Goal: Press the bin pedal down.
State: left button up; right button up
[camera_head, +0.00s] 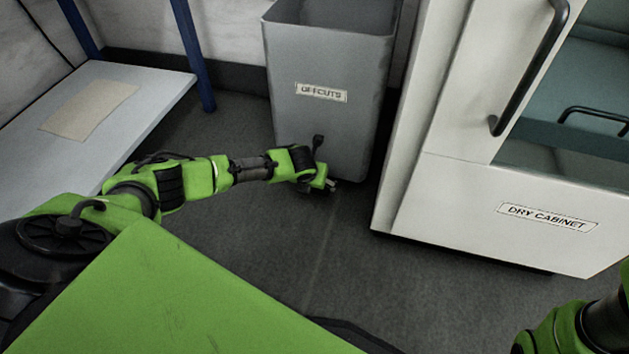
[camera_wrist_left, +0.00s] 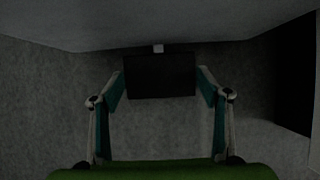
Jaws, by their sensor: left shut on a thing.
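The grey bin (camera_head: 330,125) labelled OFFCUTS stands upright on the floor against the back wall, open at the top. In the left wrist view, its dark rectangular pedal (camera_wrist_left: 160,77) sticks out at the bin's lower edge on a short pale stem. My left gripper (camera_head: 331,184) is low at the front of the bin. In the left wrist view, its two fingers (camera_wrist_left: 162,86) are closed against the left and right sides of the pedal. In the head view the pedal is hidden by the gripper. My right gripper is out of view.
A white dry cabinet (camera_head: 470,205) stands close to the right of the bin, with black handles. A pale table (camera_head: 120,125) with a tan sheet (camera_head: 90,109) and blue posts is at the left. Dark floor (camera_head: 340,270) is open in front.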

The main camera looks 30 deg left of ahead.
pick_arm(q)
jog(key=shift+s+f, duration=0.4)
jog(key=shift+f, duration=0.1)
jog(key=shift+c, duration=0.2)
jog(key=o, duration=1.3)
jog(key=shift+d, duration=0.1)
jog(key=o, duration=0.3)
jog(key=shift+f, duration=0.1)
jog(key=shift+w+r, duration=0.2)
jog(key=shift+r, duration=0.1)
jog(key=shift+s+r, duration=0.2)
jog(key=shift+r, duration=0.3)
jog(key=v, duration=1.1)
jog(key=shift+f, duration=0.1)
